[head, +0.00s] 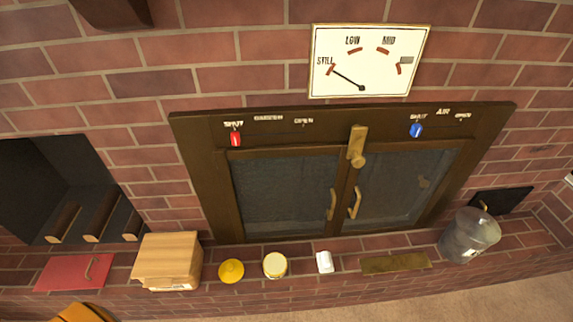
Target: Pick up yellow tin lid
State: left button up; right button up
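A round yellow lid (231,270) with a small raised middle lies on the brick ledge in front of the stove doors. A short round tin (275,265) with a pale cream top and yellowish side stands just to its right, apart from it.
A stack of wooden blocks (167,262) stands left of the lid, with a red panel (74,272) beyond. The stove (345,180) stands behind, under a dial (368,62).

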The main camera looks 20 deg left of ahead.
aim_at(230, 271)
jog(key=u, duration=0.9)
